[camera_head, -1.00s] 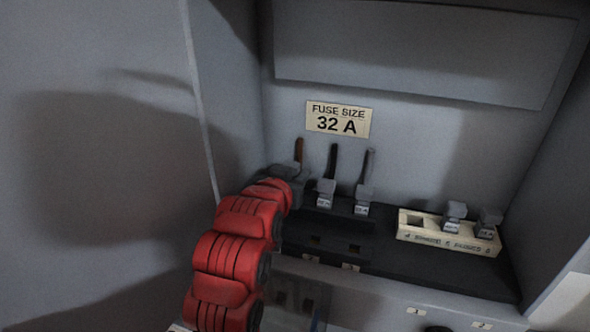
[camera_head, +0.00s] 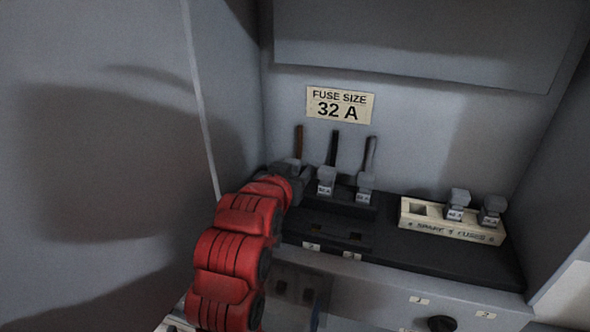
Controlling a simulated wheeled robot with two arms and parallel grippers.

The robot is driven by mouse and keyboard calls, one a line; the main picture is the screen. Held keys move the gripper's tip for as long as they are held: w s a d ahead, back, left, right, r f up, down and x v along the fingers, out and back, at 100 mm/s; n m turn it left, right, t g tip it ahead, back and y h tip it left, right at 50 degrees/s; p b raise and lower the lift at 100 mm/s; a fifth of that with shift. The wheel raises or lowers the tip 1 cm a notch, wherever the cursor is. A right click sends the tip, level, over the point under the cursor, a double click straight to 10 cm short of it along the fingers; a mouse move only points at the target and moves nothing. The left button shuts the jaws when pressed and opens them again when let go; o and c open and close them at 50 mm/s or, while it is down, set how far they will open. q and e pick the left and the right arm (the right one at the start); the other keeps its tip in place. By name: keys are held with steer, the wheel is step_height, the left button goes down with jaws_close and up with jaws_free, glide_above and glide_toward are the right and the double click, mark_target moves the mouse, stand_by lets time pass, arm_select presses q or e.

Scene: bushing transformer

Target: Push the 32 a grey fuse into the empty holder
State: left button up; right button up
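My red arm comes in from the lower left, and its gripper (camera_head: 290,172) is at the left end of the fuse row, below the brown cable. The arm hides the leftmost holder position and most of the gripper, so I cannot see its fingers or a fuse between them. Two grey fuses stand upright in the row to its right, one below the black cable (camera_head: 326,181) and one below the grey cable (camera_head: 364,187). My other gripper is not in view.
A cream spare-fuse block (camera_head: 450,229) at the right holds two grey fuses (camera_head: 457,204) (camera_head: 491,209) and has an empty left slot (camera_head: 420,210). A "FUSE SIZE 32 A" label (camera_head: 340,104) is on the back wall. Cabinet walls stand close on both sides.

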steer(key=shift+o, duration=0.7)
